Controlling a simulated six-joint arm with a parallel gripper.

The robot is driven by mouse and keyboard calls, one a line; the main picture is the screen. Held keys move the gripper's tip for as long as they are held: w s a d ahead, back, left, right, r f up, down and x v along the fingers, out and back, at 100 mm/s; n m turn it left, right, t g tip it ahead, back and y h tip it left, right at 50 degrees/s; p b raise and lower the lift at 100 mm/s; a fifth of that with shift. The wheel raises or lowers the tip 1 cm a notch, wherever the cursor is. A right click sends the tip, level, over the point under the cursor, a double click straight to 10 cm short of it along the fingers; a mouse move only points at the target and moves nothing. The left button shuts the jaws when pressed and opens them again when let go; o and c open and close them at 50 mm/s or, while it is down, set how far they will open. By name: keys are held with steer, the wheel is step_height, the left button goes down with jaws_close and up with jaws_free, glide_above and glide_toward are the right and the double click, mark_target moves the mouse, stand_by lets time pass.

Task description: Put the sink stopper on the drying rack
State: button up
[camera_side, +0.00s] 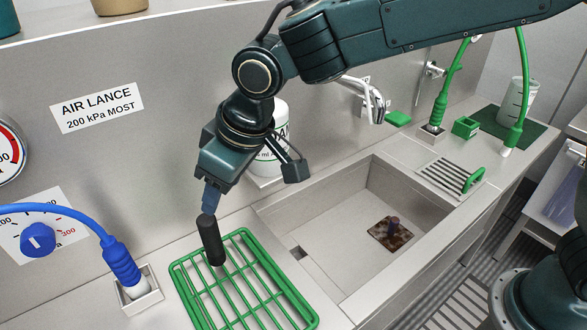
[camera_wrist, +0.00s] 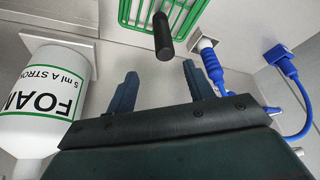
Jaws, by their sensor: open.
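A dark, round-ended cylinder (camera_side: 210,240), which seems to be the sink stopper, stands roughly upright over the green drying rack (camera_side: 172,268). Its lower end appears to rest on the rack, though the contact is hard to judge. My gripper (camera_side: 210,205) is just above its top end. In the wrist view, my gripper's fingers (camera_wrist: 158,77) are spread wide with nothing between them. The cylinder (camera_wrist: 163,37) lies just beyond the fingertips, apart from both, with the rack (camera_wrist: 124,12) behind it.
A white foam bottle (camera_side: 267,160) stands behind my gripper. A blue hose fitting (camera_side: 122,262) is left of the rack.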

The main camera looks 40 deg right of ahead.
steer(key=s+d+r+m, duration=0.1)
steer(key=s+d+r, duration=0.2)
steer(key=d, duration=0.4)
steer(key=s+d+r+m+t+h, duration=0.1)
steer(key=s+d+r, duration=0.15)
steer(key=d, duration=0.55)
steer(key=s+d+r+m, duration=0.1)
steer(key=s+d+r, duration=0.15)
steer(key=d, duration=0.45)
steer(key=s+d+f+m+h, duration=0.1)
steer(key=s+d+f+m, duration=0.1)
steer(key=s+d, duration=1)
steer(key=s+m, duration=0.1)
steer(key=s, duration=0.2)
steer(key=shift+s+m+t+h, duration=0.2)
steer(key=shift+m+t+h, duration=0.1)
steer(key=shift+t, duration=0.1)
